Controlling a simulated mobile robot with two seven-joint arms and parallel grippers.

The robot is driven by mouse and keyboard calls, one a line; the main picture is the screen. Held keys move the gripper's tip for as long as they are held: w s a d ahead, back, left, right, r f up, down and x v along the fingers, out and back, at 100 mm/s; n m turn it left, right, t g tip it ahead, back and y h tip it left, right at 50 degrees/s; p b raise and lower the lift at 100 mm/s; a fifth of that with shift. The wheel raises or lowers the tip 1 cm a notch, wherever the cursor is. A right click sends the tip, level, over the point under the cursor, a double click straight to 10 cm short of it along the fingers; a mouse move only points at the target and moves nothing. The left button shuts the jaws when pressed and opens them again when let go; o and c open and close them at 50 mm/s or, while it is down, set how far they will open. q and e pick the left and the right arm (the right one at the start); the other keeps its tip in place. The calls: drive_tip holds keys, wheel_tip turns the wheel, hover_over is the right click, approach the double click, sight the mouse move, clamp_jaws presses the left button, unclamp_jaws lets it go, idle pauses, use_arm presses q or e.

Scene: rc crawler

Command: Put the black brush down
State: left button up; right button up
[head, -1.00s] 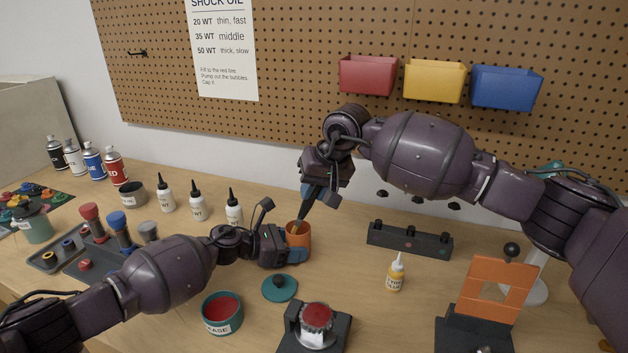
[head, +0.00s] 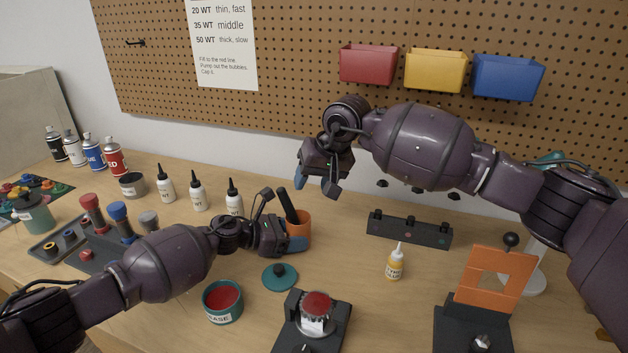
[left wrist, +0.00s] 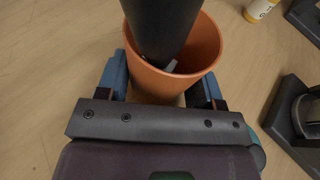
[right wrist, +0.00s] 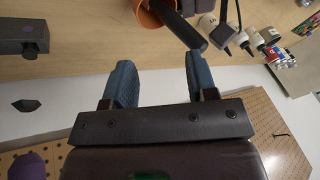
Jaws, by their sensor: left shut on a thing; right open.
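The black brush (head: 288,206) stands in the orange cup (head: 303,231), its dark handle sticking up over the rim and leaning left in the head view. The handle (left wrist: 160,25) also shows inside the cup (left wrist: 208,45) in the left wrist view; its lower end is mostly hidden. My left gripper (head: 292,244) is shut on the cup, a finger on each side. My right gripper (head: 316,184) is open and empty above and right of the brush. In the right wrist view the handle (right wrist: 185,26) lies beyond the open fingers (right wrist: 158,80), apart from them.
White dropper bottles (head: 198,192) stand left of the cup. A teal lid (head: 280,277) and a grease tub (head: 222,302) are in front. A black block (head: 410,230) and a yellow-labelled bottle (head: 395,263) stand to the right. The pegboard (head: 290,60) rises behind.

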drive_tip(key=s+d, duration=0.2)
drive_tip(key=d, duration=0.1)
drive_tip(key=shift+s+d, duration=0.2)
drive_tip(key=shift+s, duration=0.05)
idle(0.5)
use_arm(q)
drive_tip(key=o, duration=0.8)
